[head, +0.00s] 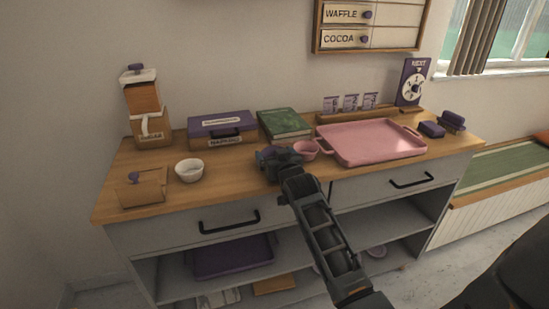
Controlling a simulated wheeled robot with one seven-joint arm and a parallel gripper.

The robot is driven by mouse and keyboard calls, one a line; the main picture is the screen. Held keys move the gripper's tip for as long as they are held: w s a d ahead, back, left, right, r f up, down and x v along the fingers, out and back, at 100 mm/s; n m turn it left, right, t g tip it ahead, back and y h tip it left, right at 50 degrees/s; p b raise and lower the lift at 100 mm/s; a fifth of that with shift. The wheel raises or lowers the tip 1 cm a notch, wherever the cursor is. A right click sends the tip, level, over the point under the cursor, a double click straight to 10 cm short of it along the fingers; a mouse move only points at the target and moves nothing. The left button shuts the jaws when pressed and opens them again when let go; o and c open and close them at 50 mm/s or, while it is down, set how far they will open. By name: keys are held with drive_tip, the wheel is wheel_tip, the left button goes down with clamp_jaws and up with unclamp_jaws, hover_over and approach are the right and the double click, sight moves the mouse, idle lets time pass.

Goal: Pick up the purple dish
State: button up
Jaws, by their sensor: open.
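No dish on the counter shows as plainly purple in the head view. A small pink bowl (306,151) stands just right of my gripper, at the pink tray's left end.
The pink tray (370,143) fills the right of the counter (240,179), with purple blocks (432,129) beside it. A purple box (222,131), a green book (285,124) and a wooden box (142,188) stand left. A purple tray (233,257) lies below.

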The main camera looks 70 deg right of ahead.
drive_tip(key=shift+w+d, duration=0.1)
drive_tip(key=c, duration=0.7)
drive_tip(key=shift+c, duration=0.2)
drive_tip(key=shift+r, duration=0.35)
wheel_tip(320, 180, up, 4)
drive_tip(key=shift+f, duration=0.25)
drive_tip(key=s+d+r, duration=0.2)
drive_tip(key=s+r, duration=0.4)
drive_tip(key=s, duration=0.5)
drive_tip(key=shift+s+d+r+b, duration=0.15)
drive_tip(key=shift+d+r+b, duration=0.15)
drive_tip(key=shift+d+r, duration=0.1)
drive_tip(key=shift+a, duration=0.1)
